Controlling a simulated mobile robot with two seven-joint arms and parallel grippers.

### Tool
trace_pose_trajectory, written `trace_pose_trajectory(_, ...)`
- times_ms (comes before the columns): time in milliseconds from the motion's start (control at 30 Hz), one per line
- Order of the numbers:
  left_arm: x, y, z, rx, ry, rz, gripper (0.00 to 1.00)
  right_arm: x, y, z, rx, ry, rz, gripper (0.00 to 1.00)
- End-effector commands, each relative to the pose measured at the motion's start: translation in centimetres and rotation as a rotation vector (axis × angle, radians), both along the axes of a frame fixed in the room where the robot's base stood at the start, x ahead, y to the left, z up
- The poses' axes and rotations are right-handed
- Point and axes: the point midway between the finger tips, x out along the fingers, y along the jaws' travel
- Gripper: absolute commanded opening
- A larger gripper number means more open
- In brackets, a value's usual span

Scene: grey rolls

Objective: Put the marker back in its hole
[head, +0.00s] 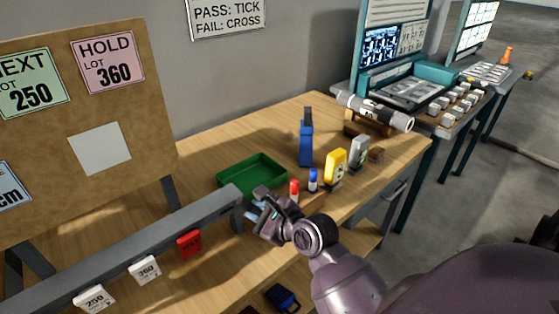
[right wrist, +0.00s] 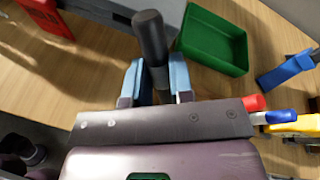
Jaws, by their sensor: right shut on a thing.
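My right gripper (head: 254,214) is over the bench between the green tray and the wooden block. In the right wrist view its blue fingers (right wrist: 156,84) are shut on a dark marker (right wrist: 150,36), a black-grey cylinder that sticks out beyond the fingertips. In the head view the gripper largely hides this marker. A red-capped marker (head: 294,188) and a blue-capped marker (head: 313,179) stand upright in the wooden block (head: 314,202), right of my gripper. The gripper and arm cover part of the block, and I cannot see an empty hole. My left gripper is not in view.
The green tray (head: 221,182) is empty, just behind my gripper. A blue upright tool (head: 306,145), a yellow device (head: 335,166) and a grey device (head: 358,151) stand farther right. A grey rail (head: 120,252) with hanging tags runs along the front left.

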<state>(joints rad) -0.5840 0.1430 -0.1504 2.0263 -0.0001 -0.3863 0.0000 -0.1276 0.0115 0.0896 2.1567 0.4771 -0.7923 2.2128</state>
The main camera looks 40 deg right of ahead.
Motion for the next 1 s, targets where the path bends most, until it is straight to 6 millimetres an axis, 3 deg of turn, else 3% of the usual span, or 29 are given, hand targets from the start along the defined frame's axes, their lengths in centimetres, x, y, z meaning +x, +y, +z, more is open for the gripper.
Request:
trace_pose_trajectory(33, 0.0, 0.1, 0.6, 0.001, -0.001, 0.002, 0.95, 0.4, -0.8, 1.6, 0.074, -0.029, -0.017, 0.00)
trace_pose_trajectory(200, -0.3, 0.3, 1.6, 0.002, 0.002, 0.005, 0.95, 1.3, -3.5, 5.2, 0.333, -0.117, -0.072, 0.00)
trace_pose_trajectory(400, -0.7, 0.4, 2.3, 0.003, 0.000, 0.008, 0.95, 1.8, -6.3, 8.3, 0.516, -0.189, -0.110, 0.00)
trace_pose_trajectory(767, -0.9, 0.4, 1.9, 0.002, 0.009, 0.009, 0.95, 1.9, -7.0, 8.6, 0.551, -0.202, -0.117, 0.00)
trace_pose_trajectory(1000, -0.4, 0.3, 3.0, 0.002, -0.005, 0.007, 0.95, 1.9, -7.0, 8.9, 0.551, -0.202, -0.116, 0.00)
